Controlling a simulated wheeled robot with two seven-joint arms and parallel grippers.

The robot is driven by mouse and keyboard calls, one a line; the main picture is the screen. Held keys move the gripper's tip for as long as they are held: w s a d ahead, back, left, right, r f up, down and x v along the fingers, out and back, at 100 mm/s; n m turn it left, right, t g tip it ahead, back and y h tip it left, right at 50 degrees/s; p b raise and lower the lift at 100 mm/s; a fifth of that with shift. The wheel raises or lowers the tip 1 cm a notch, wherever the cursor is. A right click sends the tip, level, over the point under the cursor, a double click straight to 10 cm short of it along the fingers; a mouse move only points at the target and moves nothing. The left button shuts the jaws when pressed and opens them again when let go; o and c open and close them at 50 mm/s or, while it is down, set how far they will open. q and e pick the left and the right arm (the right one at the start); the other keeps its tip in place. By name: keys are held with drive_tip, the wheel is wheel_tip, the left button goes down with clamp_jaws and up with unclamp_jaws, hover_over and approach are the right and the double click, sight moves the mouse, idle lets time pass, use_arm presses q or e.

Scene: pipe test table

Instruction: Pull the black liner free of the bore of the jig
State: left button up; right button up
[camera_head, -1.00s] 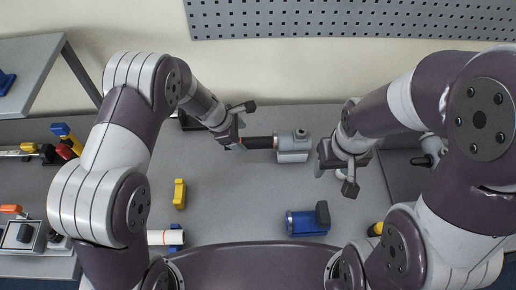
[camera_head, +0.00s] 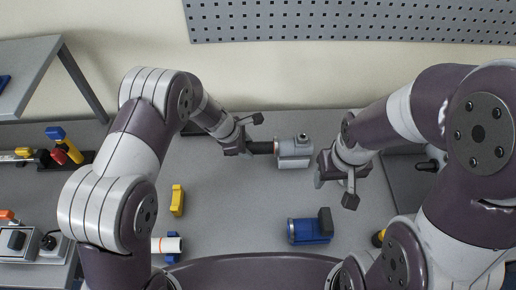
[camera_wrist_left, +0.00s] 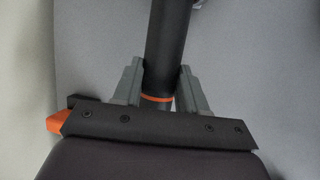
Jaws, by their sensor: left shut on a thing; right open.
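The black liner (camera_head: 262,148) lies level, its right end in the grey jig (camera_head: 294,152) near the back of the table. How deep it sits in the bore is hidden. My left gripper (camera_head: 243,146) is shut on the liner's left part, left of the jig. In the left wrist view the liner (camera_wrist_left: 168,45) runs up between the two grey fingers (camera_wrist_left: 156,88), with an orange band at their level. My right gripper (camera_head: 335,182) is open and empty, just right of the jig and apart from it.
A yellow block (camera_head: 177,200), a white pipe (camera_head: 166,245) and a blue part (camera_head: 310,229) lie nearer to me. A grey shelf (camera_head: 32,72) stands at the left. The table's middle is clear. A pegboard (camera_head: 350,22) hangs on the wall behind.

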use_arm(q)
drive_tip(key=shift+a, duration=0.55)
drive_tip(key=shift+a+b, duration=0.55)
drive_tip(key=shift+a, duration=2)
drive_tip(key=shift+r, duration=0.15)
drive_tip(key=shift+r+p, duration=3.45)
drive_tip(key=shift+r, duration=0.45)
